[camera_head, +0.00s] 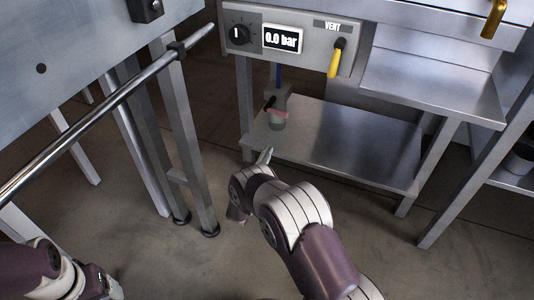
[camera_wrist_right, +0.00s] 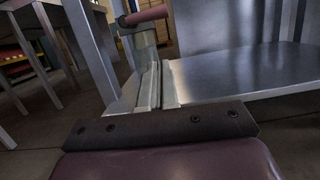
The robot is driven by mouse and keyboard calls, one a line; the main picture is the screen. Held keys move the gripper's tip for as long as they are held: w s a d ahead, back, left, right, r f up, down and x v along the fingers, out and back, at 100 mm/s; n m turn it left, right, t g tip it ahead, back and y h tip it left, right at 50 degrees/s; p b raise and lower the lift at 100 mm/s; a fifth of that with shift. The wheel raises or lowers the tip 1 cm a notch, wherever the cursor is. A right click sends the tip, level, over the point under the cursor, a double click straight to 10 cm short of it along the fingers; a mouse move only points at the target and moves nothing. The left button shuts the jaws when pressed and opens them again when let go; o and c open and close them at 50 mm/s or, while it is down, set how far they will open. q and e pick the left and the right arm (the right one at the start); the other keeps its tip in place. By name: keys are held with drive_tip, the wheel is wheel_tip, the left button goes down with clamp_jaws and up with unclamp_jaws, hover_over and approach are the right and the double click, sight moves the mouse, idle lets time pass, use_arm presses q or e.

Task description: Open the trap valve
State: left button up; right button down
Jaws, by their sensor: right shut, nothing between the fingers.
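The trap valve (camera_head: 277,117) is a small grey fitting with a red handle (camera_head: 270,106), on the lower steel shelf under the control panel. In the right wrist view, the red handle (camera_wrist_right: 146,15) crosses the top of the grey valve body (camera_wrist_right: 140,42), straight beyond my fingers. My right gripper (camera_head: 266,155) is shut and empty, just in front of the shelf's left edge and short of the valve. Its closed fingers also show in the wrist view (camera_wrist_right: 158,83); they hide the lower part of the valve. My left gripper (camera_head: 108,287) is partly in view at bottom left; its jaws are unclear.
The lower shelf (camera_head: 360,146) is bare right of the valve. Above it, the panel (camera_head: 303,41) has a black knob, a "0.0 bar" display and a yellow vent lever (camera_head: 336,58). A table with a metal rail (camera_head: 105,103) and legs stands at left.

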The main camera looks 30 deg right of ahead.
sight(277, 112)
drive_tip(key=w+d+r+b, duration=0.5)
drive_tip(key=d, duration=0.1)
drive_tip(key=shift+w+d, duration=0.2)
drive_tip(key=shift+d, duration=0.1)
drive_tip(key=shift+r, duration=0.1)
drive_tip(key=shift+r+n+t+p, duration=0.25)
drive_tip(key=shift+n+p, duration=0.25)
drive_tip(key=shift+n, duration=0.5)
